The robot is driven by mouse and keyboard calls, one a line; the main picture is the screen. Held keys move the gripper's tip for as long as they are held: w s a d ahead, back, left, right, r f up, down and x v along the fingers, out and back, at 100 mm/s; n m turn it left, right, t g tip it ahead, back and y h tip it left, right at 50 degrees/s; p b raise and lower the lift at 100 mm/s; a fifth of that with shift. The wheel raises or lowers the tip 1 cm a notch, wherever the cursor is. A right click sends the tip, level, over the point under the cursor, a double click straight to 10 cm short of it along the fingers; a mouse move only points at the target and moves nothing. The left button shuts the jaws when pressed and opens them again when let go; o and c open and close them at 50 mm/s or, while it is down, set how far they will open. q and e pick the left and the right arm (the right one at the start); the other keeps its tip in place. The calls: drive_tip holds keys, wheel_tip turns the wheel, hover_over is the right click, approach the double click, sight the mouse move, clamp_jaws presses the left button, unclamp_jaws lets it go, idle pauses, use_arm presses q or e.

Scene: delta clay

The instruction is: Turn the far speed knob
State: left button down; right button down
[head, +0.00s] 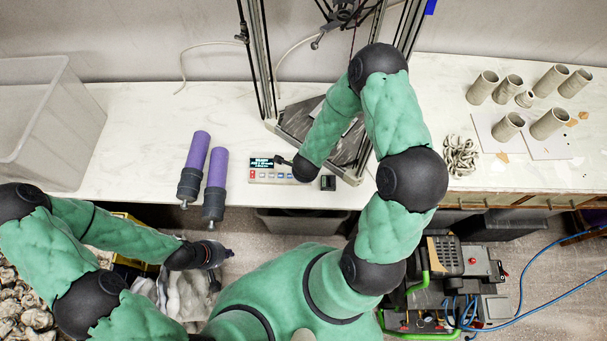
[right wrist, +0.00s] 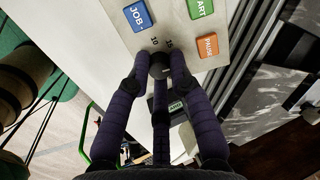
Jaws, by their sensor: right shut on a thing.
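The control panel (head: 262,177) lies on the white table in front of the printer frame, with a small lit screen and a row of coloured buttons. In the right wrist view the panel (right wrist: 178,34) shows a dark round knob (right wrist: 160,66) with the marks 10 and 15 beside it. My right gripper (right wrist: 159,76) is shut on this knob, its purple fingers around it. In the head view the right gripper (head: 283,161) is small and partly hidden by its arm. My left gripper (head: 224,254) hangs away from the panel; its fingers are too unclear to judge.
Two purple-and-grey cartridges (head: 205,172) lie left of the panel. A small black box (head: 328,183) sits right of it. The delta printer frame (head: 262,70) stands behind. Clay cups (head: 508,127) stand at the right; a clear bin (head: 45,120) stands at the left.

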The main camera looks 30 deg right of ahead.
drive_tip(key=n+p, duration=0.3)
drive_tip(key=shift+r, duration=0.15)
drive_tip(key=shift+n+p, duration=1.5)
drive_tip(key=shift+n, duration=0.8)
drive_tip(key=shift+a, duration=0.1)
drive_tip(key=c, duration=1.1)
unclamp_jaws()
